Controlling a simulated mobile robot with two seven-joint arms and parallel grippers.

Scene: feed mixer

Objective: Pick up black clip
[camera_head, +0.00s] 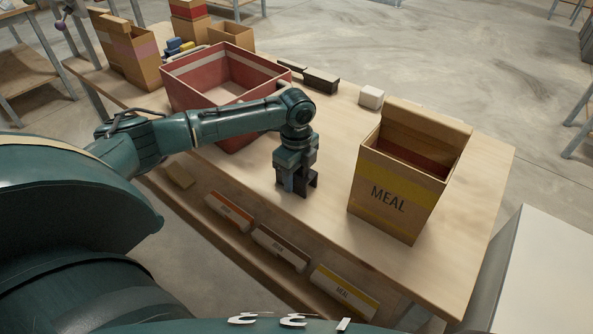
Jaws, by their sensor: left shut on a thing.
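My left gripper (296,184) points down at the table between the red bin and the meal box. It is shut on the black clip (311,181), a small dark piece at its fingertips. The fingers hide part of the clip. I cannot tell whether the clip touches the tabletop. My right gripper is not in view.
The wooden table (330,225) has free room around the gripper. A red bin (225,72) stands behind my left arm, and an open MEAL box (408,180) stands to the right. Dark blocks (321,80) and a white block (371,97) lie at the back. Labels line the front edge.

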